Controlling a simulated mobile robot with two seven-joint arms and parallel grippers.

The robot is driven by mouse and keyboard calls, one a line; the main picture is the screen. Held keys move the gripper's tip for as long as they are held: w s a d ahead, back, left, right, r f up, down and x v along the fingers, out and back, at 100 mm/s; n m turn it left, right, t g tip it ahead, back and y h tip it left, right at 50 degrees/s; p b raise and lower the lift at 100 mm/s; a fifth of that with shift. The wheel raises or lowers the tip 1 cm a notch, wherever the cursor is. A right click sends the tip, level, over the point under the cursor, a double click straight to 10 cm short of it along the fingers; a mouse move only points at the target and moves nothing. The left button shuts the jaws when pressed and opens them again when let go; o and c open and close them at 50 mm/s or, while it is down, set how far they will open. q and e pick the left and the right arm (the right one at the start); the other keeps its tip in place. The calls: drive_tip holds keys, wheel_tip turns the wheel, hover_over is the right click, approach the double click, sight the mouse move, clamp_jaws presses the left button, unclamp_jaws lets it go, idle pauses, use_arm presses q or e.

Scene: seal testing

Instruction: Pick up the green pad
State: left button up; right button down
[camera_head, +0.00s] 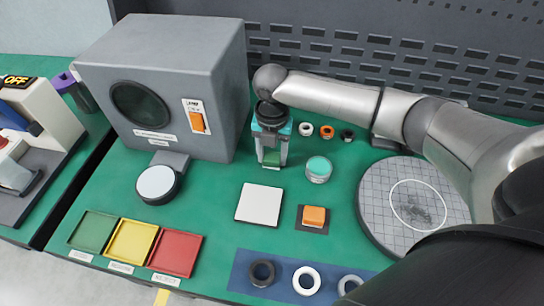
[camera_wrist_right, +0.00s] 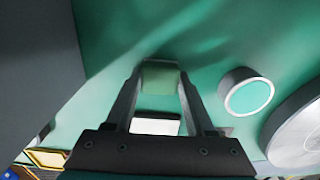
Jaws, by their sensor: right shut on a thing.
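The green pad (camera_wrist_right: 160,78) is a small pale green block between the two fingertips of my right gripper (camera_wrist_right: 160,84) in the right wrist view. In the head view the right gripper (camera_head: 271,158) points straight down beside the grey box, and the pad (camera_head: 272,158) shows low between its fingers. The gripper is shut on the pad. I cannot tell whether the pad touches the green table or is slightly above it. My left gripper is not in view.
The grey box (camera_head: 170,60) stands close left of the gripper. A teal-topped round container (camera_head: 319,169) is close right. A white square plate (camera_head: 259,204), orange block (camera_head: 314,216) and gridded disc (camera_head: 378,205) lie nearby. Green, yellow and red trays (camera_head: 175,253) sit front left.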

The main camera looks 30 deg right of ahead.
sight(272, 156)
wheel_tip(272, 156, up, 20)
drive_tip(key=p, duration=0.5)
